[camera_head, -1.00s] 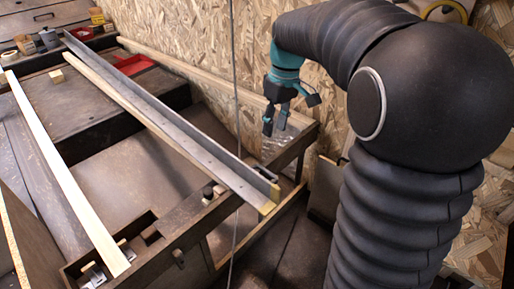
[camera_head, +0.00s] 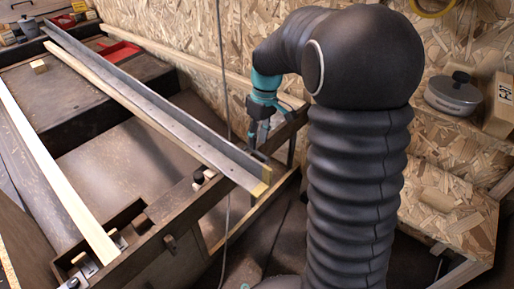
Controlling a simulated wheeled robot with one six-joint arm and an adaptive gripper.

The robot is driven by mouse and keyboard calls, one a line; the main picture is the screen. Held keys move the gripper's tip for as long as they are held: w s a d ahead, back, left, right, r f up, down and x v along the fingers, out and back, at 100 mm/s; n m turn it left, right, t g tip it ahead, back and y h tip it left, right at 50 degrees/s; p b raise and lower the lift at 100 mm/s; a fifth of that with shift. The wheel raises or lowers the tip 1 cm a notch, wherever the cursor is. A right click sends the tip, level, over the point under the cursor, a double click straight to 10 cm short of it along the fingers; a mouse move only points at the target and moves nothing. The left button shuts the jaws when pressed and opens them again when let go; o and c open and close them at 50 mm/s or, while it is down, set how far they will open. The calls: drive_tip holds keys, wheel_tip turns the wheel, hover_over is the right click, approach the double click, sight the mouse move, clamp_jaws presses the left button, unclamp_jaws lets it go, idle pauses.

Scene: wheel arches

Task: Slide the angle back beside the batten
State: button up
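The angle (camera_head: 150,95) is a long grey metal profile lying slantwise over the bench frame, from far left to near centre. A pale wooden batten (camera_head: 125,98) lies along its left side, close against it or nearly so. Yellow shows at their near end, by a small dark piece. My gripper (camera_head: 258,142) points down just behind the near end of the angle. Its fingers look close to the metal; I cannot tell whether they touch it or how far apart they are.
Another pale strip (camera_head: 55,165) lies across the bench at left. A red tray (camera_head: 118,50) and small wood block (camera_head: 39,66) sit toward the back. A chipboard wall (camera_head: 180,25) stands behind. A thin cable hangs before the bench. A lidded pot (camera_head: 455,95) stands at right.

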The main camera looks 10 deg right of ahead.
drive_tip(key=shift+s+a+f, duration=0.1)
drive_tip(key=shift+a+f, duration=0.05)
drive_tip(key=shift+f, duration=0.6)
drive_tip(key=shift+s+a+f, duration=0.1)
drive_tip(key=shift+f, duration=0.6)
clamp_jaws()
